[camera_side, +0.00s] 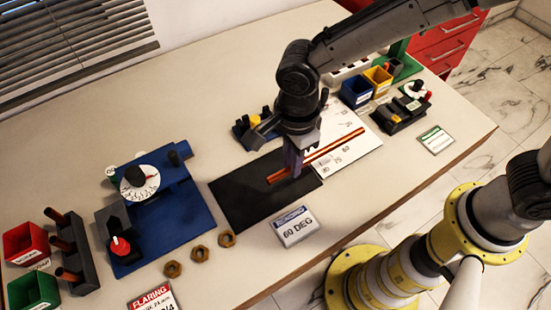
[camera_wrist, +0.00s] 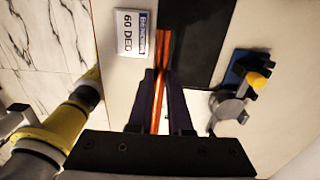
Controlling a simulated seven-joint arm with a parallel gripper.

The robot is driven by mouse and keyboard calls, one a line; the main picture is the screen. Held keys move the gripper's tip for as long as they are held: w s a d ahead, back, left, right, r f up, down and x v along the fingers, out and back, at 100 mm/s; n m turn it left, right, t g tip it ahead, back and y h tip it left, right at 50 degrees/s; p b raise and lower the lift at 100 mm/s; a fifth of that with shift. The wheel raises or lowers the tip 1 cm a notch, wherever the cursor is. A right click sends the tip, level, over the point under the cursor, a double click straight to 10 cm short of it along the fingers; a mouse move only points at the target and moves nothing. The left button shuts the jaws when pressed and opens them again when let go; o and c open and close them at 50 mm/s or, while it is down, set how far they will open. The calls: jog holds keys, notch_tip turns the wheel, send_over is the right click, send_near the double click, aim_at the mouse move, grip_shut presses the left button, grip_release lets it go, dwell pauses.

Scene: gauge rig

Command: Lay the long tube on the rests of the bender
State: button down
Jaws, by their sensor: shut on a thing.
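The long tube (camera_side: 335,144) is a thin, straight copper-coloured rod running over the black mat and the white sheet. My gripper (camera_side: 293,168) points down and is shut on it toward its left end. In the wrist view the tube (camera_wrist: 164,50) passes between the fingers of my gripper (camera_wrist: 161,78). I cannot tell whether it touches the mat or hangs just above. A blue-based device with a white dial (camera_side: 139,180) and dark blocks stands left of the mat; it may be the bender, but no label confirms this. The tube is apart from it.
The black mat (camera_side: 235,205) has a "60 DEG" sign (camera_side: 294,227) at its front. Several brass nuts (camera_side: 199,253) lie left of it. A small device with a yellow knob (camera_side: 254,121) is behind. A dark rack (camera_side: 76,250) and a red bin (camera_side: 25,243) stand far left.

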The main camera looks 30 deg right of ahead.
jog(key=shift+s+d+r, duration=0.1)
jog(key=shift+s+d, duration=0.15)
jog(key=shift+n, duration=0.5)
jog(key=w, duration=0.6)
jog(key=w+d+r, duration=0.1)
jog(key=w, duration=0.6)
jog(key=w+d+r, duration=0.1)
jog(key=w, duration=0.6)
jog(key=shift+w+r, duration=0.1)
jog(key=shift+m, duration=0.5)
jog(key=w+d+f, duration=0.1)
jog(key=d, duration=0.1)
jog(key=w+d+f, duration=0.1)
jog(key=w, duration=0.1)
jog(key=shift+w+d+f, duration=0.15)
jog(key=shift+d+f, duration=0.25)
jog(key=shift+f, duration=4.35)
